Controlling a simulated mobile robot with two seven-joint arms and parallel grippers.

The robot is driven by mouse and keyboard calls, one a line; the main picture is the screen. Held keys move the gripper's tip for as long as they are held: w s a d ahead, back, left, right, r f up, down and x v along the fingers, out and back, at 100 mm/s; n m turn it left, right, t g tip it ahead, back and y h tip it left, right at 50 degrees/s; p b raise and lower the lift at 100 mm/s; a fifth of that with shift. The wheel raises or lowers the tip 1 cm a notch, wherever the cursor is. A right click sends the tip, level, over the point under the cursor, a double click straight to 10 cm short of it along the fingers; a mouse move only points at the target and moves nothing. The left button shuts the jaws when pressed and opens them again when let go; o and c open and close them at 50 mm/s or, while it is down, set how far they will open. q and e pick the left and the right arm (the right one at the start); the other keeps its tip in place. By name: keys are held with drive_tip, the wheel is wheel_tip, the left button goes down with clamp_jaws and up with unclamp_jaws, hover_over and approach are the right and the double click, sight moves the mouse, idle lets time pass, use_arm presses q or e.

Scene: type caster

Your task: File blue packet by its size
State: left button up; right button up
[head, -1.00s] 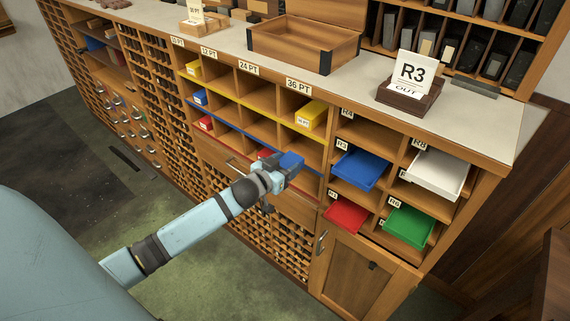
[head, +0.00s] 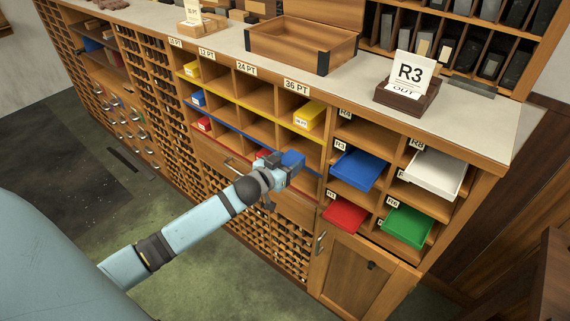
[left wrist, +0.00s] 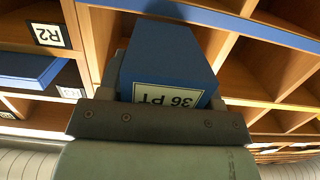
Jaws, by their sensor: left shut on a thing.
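The blue packet (head: 292,160) is held in my left gripper (head: 284,167), in front of the pigeonhole shelf. In the left wrist view the blue packet (left wrist: 168,62) sits between the fingers, and its label reads 36 PT, upside down in the picture. The shelf has columns marked 10, 12, 24 and 36 PT, and rows edged in yellow, blue and red. The blue-edged row (head: 252,130) is beside the packet. A small blue packet (head: 198,98) stands in its leftmost cell. The 36 PT sign (head: 297,87) is above the right column. My right gripper is out of view.
A yellow packet (head: 309,116) sits in the 36 PT column's top cell. To the right are a blue tray (head: 357,169), a white tray (head: 435,171), a red tray (head: 345,215) and a green tray (head: 407,225). An open wooden box (head: 290,48) stands on the counter.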

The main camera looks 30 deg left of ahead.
sight(295, 155)
use_arm(q)
drive_tip(key=shift+w+d+r, duration=0.1)
drive_tip(key=shift+w+d, duration=0.05)
drive_tip(key=shift+w, duration=2.05)
drive_tip(key=shift+w+d+b, duration=0.2)
drive_tip(key=shift+w+b, duration=0.3)
drive_tip(key=shift+w, duration=2.2)
drive_tip(key=o, duration=1.4)
drive_tip(key=shift+o, duration=0.2)
drive_tip(key=shift+s, duration=0.25)
drive_tip(key=s+a+r, duration=0.1)
drive_tip(key=s+r, duration=0.1)
drive_tip(key=s, duration=1.1)
drive_tip(key=shift+s, duration=0.15)
